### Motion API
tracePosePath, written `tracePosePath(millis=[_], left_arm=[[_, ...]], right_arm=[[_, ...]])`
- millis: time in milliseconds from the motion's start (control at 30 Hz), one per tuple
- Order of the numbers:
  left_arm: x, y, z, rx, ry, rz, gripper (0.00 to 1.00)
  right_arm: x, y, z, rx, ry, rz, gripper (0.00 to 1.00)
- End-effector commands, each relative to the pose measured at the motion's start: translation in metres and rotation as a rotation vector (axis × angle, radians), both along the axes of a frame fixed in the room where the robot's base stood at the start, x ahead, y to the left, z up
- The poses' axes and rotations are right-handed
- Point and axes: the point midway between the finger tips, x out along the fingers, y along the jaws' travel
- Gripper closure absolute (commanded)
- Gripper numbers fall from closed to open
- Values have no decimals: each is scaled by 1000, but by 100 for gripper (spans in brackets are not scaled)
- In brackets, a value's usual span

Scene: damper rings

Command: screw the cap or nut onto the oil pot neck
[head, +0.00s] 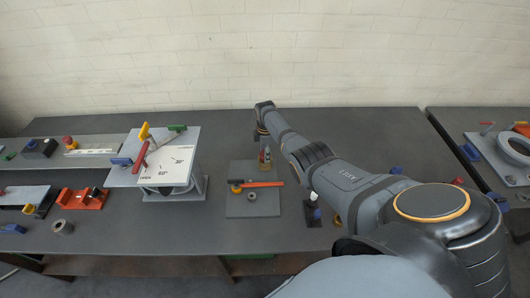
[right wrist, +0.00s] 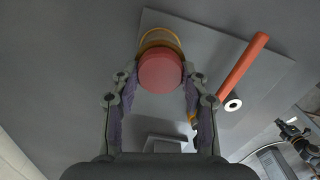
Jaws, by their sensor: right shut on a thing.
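My right gripper (head: 264,152) points down over the grey plate on the table in the head view. In the right wrist view the right gripper (right wrist: 160,78) has its two fingers on either side of a round red cap (right wrist: 160,74), shut on it. A grey body with a yellow-orange rim (right wrist: 163,34), apparently the oil pot, shows just behind the cap. The cap hides the neck, so I cannot tell whether the threads meet. My left gripper is in neither view.
A red-orange bar (head: 262,184) lies on the grey plate (head: 253,209), and shows in the wrist view (right wrist: 244,69). A white dial panel (head: 167,168) with coloured levers stands left. An orange-red block (head: 82,198) and a grey ring (head: 63,227) lie farther left.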

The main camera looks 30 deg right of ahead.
Motion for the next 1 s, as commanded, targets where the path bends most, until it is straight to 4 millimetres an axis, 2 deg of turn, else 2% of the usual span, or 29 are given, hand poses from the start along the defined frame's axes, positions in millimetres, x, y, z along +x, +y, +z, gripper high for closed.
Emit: tracePosePath(millis=[100, 267, 500, 667, 833, 1000], left_arm=[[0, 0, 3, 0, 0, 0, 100], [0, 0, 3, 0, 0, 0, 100], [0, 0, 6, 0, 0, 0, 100], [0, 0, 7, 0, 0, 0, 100], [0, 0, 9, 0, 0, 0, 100], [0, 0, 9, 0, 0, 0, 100]], right_arm=[[0, -1, 2, -2, 0, -149, 93], [0, -1, 1, -2, 0, -210, 93], [0, -1, 1, -2, 1, -481, 93], [0, -1, 1, -2, 1, -539, 93], [0, -1, 1, -2, 0, -759, 93], [-1, -1, 0, -3, 1, -822, 93]])
